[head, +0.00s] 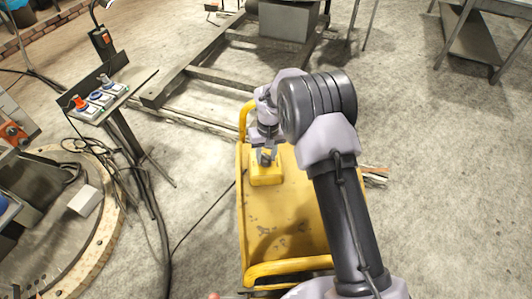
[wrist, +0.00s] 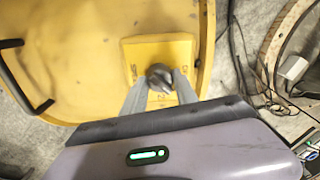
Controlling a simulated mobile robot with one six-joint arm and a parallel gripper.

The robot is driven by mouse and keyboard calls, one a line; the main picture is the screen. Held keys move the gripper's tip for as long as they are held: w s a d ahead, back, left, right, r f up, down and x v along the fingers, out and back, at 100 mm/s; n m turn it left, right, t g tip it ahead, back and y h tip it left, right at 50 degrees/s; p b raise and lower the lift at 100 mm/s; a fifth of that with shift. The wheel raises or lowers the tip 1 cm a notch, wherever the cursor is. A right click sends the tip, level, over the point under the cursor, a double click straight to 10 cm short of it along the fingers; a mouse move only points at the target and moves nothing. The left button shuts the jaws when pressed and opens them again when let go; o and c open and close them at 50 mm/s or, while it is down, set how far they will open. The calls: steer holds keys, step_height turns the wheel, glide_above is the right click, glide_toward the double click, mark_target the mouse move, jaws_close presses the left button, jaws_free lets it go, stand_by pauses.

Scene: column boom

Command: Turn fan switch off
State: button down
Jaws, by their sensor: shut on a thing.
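A yellow switch box (head: 268,178) sits on a yellow cart, and it also shows in the wrist view (wrist: 187,55). A dark round knob (wrist: 159,73) stands on top of the box, with markings printed around it that are too blurred to read. My gripper (wrist: 160,84) is over the box with its two grey fingers closed on either side of the knob. In the head view my gripper (head: 266,157) reaches down to the box and hides the knob. I cannot tell which marking the knob points to.
The yellow cart (head: 290,205) has raised rails at its ends. A stand with a red-and-blue button panel (head: 98,97) is at the left, with loose cables beside it. A round wood-edged platform (head: 92,245) is at lower left. Bare concrete floor lies to the right.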

steer(key=n+p, duration=0.1)
steer(key=n, duration=0.3)
steer(key=shift+n, duration=0.3)
steer(key=shift+n+p, duration=0.8)
steer(key=shift+n, duration=1.4)
steer(key=c, duration=0.9)
jaws_free()
steer(key=shift+c, duration=0.2)
step_height(320, 180, up, 17)
steer(key=p, duration=0.4)
steer(key=shift+w+d+r, duration=0.15)
steer(key=shift+w+r, duration=0.05)
steer(key=shift+w, duration=0.2)
